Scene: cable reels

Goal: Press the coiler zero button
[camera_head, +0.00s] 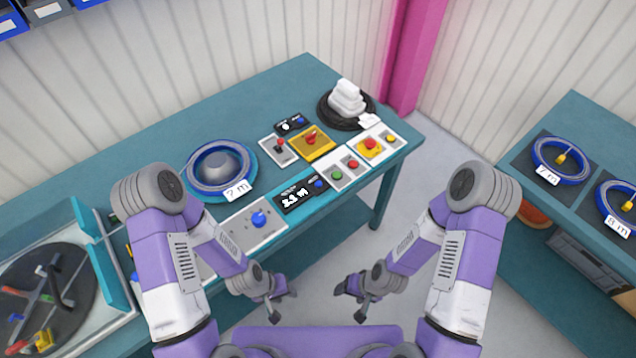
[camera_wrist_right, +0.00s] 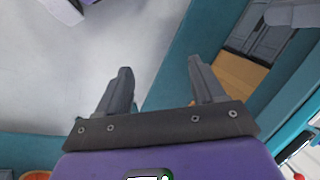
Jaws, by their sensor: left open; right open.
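On the teal bench, a black display (camera_head: 296,198) reads about "3.3 m" and has a small blue button (camera_head: 318,184) at its right end. A second, smaller black display (camera_head: 289,125) further back also has a blue button (camera_head: 300,121). I cannot read a label saying which is the coiler zero button. A dark round plate with coloured pegs (camera_head: 75,262) is at the far left. My left gripper (camera_head: 274,296) is open and empty, in front of the bench. My right gripper (camera_head: 354,296) is open and empty, away from the bench; it also shows in the right wrist view (camera_wrist_right: 160,68).
A blue cable reel (camera_head: 213,160) tagged "7 m" lies behind. A second bench (camera_head: 578,115) at right holds reels. Floor between is clear.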

